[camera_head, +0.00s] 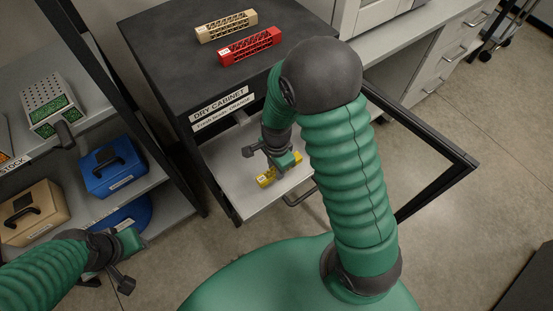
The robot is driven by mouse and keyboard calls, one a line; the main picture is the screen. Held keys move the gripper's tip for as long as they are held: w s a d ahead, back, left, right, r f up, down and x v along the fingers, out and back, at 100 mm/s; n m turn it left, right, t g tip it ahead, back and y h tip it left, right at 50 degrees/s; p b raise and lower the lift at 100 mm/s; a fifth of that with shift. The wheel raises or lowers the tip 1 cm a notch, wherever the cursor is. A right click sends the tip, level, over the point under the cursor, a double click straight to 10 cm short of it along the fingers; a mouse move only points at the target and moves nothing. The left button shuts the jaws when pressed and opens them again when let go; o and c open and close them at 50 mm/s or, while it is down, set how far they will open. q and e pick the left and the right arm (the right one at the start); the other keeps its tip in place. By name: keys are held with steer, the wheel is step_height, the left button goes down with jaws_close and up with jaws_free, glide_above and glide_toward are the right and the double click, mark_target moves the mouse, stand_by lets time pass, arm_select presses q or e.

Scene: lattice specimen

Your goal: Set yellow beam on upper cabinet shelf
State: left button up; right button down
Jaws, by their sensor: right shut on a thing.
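The yellow beam (266,180) is a short lattice piece, partly hidden by my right gripper (278,170), which is shut on it. Both are over the pale shelf (239,190) inside the dry cabinet (183,70). I cannot tell whether the beam touches that shelf. The cabinet's glass-framed door (440,185) stands open to the right. My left gripper (124,266) is at the lower left, away from the cabinet, and its jaw gap is not clear.
A tan beam (226,26) and a red beam (250,45) lie on the cabinet top. A stock rack at left holds a blue case (111,167), a tan case (33,212) and a green-and-white box (53,104). My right arm hides part of the cabinet opening.

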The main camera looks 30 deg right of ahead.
steer(key=w+d, duration=0.1)
steer(key=w, duration=0.1)
steer(key=w+d, duration=0.1)
steer(key=shift+w+d+f, duration=0.35)
steer(key=shift+f, duration=0.05)
steer(key=shift+w+d, duration=0.1)
steer(key=shift+w, duration=0.1)
step_height(320, 180, down, 3)
steer(key=shift+f+b, duration=0.1)
steer(key=shift+b, duration=0.6)
steer(key=c, duration=1.4)
jaws_free()
steer(key=shift+o, duration=1.3)
